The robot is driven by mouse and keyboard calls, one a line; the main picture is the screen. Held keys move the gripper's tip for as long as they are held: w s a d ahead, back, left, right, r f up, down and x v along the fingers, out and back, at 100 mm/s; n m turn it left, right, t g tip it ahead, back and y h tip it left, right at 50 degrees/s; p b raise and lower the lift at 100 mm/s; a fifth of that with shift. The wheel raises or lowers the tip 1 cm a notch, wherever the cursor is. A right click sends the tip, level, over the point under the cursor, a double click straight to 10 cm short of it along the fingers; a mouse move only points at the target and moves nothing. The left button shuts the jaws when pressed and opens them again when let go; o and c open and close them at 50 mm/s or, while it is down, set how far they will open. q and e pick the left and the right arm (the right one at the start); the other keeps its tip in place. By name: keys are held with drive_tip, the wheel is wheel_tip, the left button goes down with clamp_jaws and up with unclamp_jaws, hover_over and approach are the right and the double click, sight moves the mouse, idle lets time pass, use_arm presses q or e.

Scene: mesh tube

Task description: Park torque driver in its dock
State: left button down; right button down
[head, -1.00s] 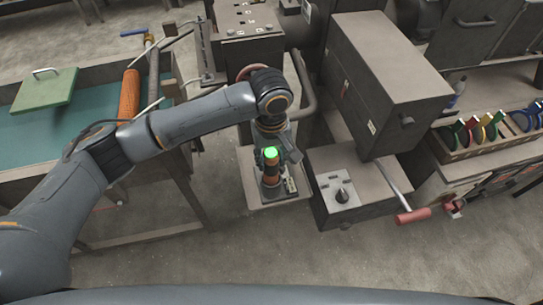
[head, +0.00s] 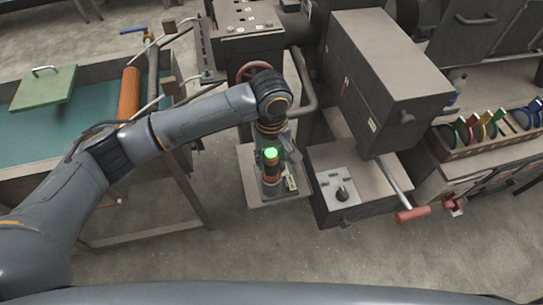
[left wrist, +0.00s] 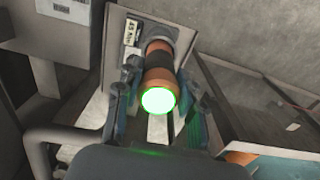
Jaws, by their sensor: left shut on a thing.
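The torque driver (head: 271,175) is an orange and black cylinder with a glowing green end. It stands roughly upright in the head view. My left gripper (head: 272,158) is shut on it. In the left wrist view the driver (left wrist: 160,68) lies between the two fingers, green end toward the camera. A pale plate with a small printed label (left wrist: 131,32) lies beyond the driver and looks like part of the dock. In the head view the driver is over a small grey shelf (head: 254,192). Its lower end is partly hidden, so I cannot tell whether it touches. My right gripper is out of view.
A red-handled lever (head: 412,214) sticks out further right. A red handwheel (head: 252,70) is behind my arm. A table with a green board (head: 43,88) is left.

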use_arm(q)
drive_tip(key=c, duration=0.7)
unclamp_jaws()
drive_tip(key=shift+c, duration=0.2)
drive_tip(key=shift+s, duration=0.1)
wheel_tip(320, 180, up, 12)
drive_tip(key=shift+r, duration=0.1)
